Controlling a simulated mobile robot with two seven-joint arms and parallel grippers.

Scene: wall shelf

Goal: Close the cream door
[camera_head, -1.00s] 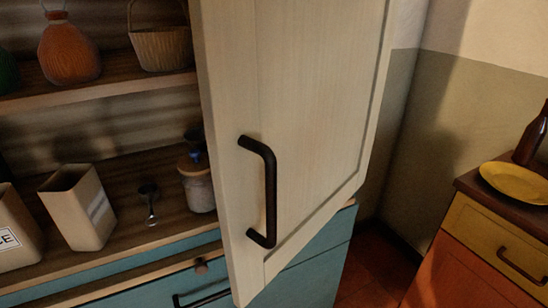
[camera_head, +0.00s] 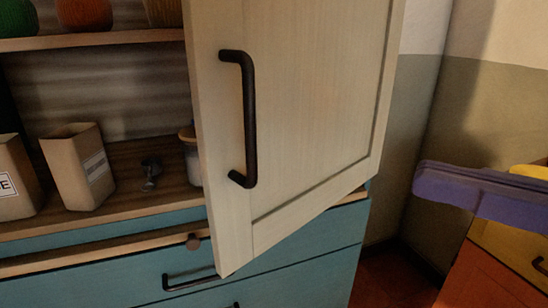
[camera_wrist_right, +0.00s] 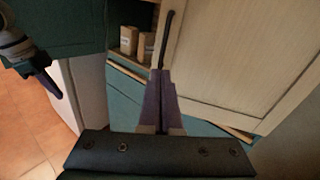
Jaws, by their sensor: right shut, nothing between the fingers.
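The cream door (camera_head: 310,100) stands open, swung out from the shelf. It has a dark bar handle (camera_head: 248,120) near its left, free edge. In the right wrist view, the cream door (camera_wrist_right: 240,60) and its handle (camera_wrist_right: 166,38) are ahead of the fingers. My right gripper (camera_head: 422,180) has purple fingers and comes in from the right in the head view, to the right of the door and apart from it. It is shut and empty; its fingers also show in the wrist view (camera_wrist_right: 160,76). My left gripper (camera_wrist_right: 52,82) seems to show at the wrist view's left edge; its jaws are unclear.
Behind the door's free edge are shelves with beige canisters (camera_head: 78,165), a spoon (camera_head: 150,172) and a jar (camera_head: 190,155). Blue drawers (camera_head: 130,285) with dark handles lie below. An orange and yellow cabinet (camera_head: 490,270) stands at the right, partly behind my right gripper.

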